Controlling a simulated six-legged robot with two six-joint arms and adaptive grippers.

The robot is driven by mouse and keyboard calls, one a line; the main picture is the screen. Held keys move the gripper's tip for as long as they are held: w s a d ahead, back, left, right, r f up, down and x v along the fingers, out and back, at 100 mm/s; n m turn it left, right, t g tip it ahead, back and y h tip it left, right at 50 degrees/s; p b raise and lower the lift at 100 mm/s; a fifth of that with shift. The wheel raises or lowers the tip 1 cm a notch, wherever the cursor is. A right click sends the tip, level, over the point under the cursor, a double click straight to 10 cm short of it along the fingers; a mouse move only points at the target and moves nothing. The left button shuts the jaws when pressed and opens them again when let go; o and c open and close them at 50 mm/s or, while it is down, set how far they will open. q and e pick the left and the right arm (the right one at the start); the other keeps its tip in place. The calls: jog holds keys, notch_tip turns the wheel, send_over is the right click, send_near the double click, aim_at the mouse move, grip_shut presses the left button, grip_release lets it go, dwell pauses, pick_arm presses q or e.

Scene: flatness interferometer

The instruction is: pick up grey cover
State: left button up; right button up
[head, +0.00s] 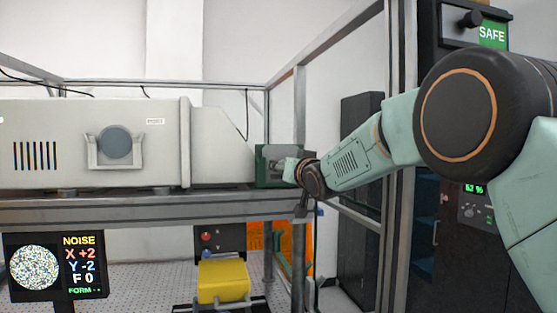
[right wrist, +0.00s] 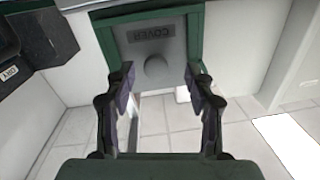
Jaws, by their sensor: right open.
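The grey cover (right wrist: 178,38) shows in the right wrist view as a flat plate marked COVER, with a round knob, set in a green frame (right wrist: 196,28). My right gripper (right wrist: 160,82) is open, its two fingers apart on either side below the knob, with nothing between them. In the head view, my right gripper (head: 293,170) is at the green frame (head: 268,168) on the right end of the beige housing; the arm end partly hides the frame and the jaws are too small to read. My left gripper is out of view.
The long beige housing (head: 60,120), with a grey disc (head: 115,142) in a bracket, sits on a metal rail (head: 130,207). A metal frame post (head: 298,110) stands close behind my right wrist. Below are a noise display (head: 82,265) and a yellow block (head: 223,281).

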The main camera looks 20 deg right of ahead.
jog(key=shift+w+d+r, duration=0.15)
jog(key=shift+w+d, duration=0.3)
jog(key=shift+w, duration=0.1)
jog(key=shift+w+a, duration=0.25)
jog(key=shift+a, duration=0.2)
jog(key=c, duration=0.3)
jog(key=shift+c, duration=0.9)
jog(key=shift+d, duration=0.3)
jog(key=c, duration=0.4)
grip_shut()
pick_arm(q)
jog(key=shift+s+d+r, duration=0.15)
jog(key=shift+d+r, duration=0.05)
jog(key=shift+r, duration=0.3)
pick_arm(e)
jog(key=shift+a, duration=0.1)
jog(key=shift+a, duration=0.1)
